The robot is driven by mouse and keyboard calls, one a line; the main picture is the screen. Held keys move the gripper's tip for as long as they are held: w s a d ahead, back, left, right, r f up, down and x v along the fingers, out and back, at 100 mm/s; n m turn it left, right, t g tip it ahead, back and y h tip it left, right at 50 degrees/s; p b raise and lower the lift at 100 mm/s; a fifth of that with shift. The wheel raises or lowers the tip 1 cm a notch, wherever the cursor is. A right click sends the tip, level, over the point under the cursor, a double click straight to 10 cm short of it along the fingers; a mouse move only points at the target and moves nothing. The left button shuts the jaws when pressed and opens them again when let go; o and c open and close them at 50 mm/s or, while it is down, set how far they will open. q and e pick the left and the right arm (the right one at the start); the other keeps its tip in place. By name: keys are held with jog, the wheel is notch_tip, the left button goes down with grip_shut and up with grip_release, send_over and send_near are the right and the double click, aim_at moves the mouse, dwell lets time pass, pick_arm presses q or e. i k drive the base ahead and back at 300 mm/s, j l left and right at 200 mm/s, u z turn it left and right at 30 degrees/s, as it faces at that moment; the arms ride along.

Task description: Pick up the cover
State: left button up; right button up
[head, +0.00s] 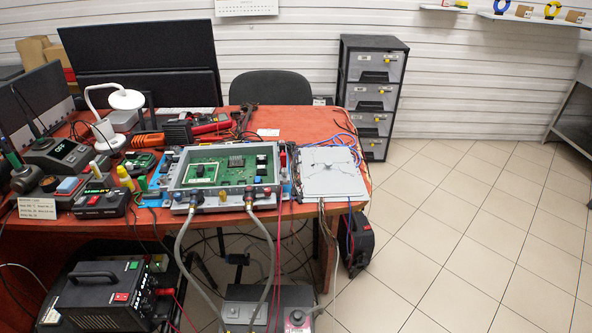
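A flat light-grey panel with dark crack-like lines, which looks like the cover (332,184), lies at the right end of the red-orange table (275,122). Left of it is an open grey housing (215,194) with a green circuit board (210,172) inside. Two grey hoses (268,245) hang from fittings on the housing's front. The panel lies beside the housing and does not cover it. Neither of my grippers is in view.
Tools, meters and a white lamp (125,99) crowd the table's left side. Loose wires lie behind the panel and hang over the front edge. A chair (270,88) and drawer cabinet (369,95) stand behind. The tiled floor (470,220) at right is clear.

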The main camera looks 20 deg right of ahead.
aim_at(337, 186)
jog(key=i+l+u, duration=0.1)
jog(key=u, duration=0.3)
jog(key=l+u, duration=0.65)
jog(key=u, duration=0.15)
jog(key=i, duration=0.05)
